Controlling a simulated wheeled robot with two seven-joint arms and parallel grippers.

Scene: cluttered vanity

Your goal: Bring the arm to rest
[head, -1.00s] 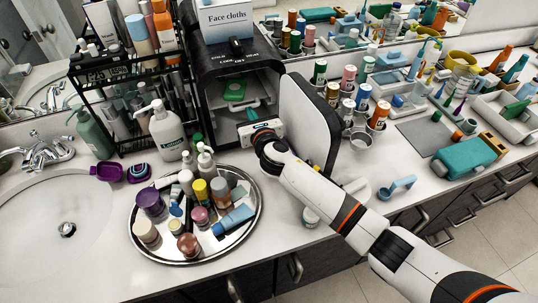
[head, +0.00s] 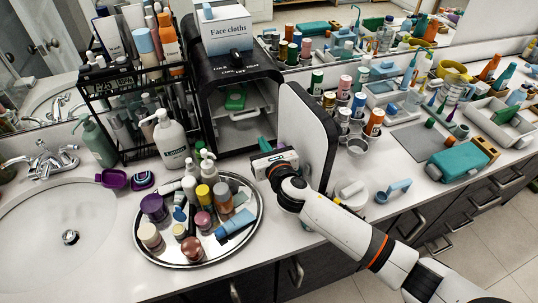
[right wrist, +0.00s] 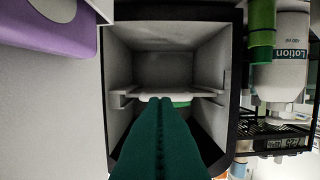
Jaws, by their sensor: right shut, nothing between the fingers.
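My right gripper (head: 265,144) is in front of the open black cabinet (head: 205,105), by the inner side of its open door (head: 309,135). Its teal fingers (right wrist: 160,135) are shut together with nothing between them, and they point into the cabinet in the right wrist view. A green item (head: 235,97) lies on the shelf inside the cabinet; the fingers partly hide it in the right wrist view (right wrist: 181,104). My left gripper is not in view.
A round tray (head: 190,263) full of bottles and jars stands left of my right arm. A lotion bottle (head: 172,142) and a black rack (head: 125,72) stand left of the cabinet. Cups with bottles and a blue-handled item (head: 393,191) are right of the door.

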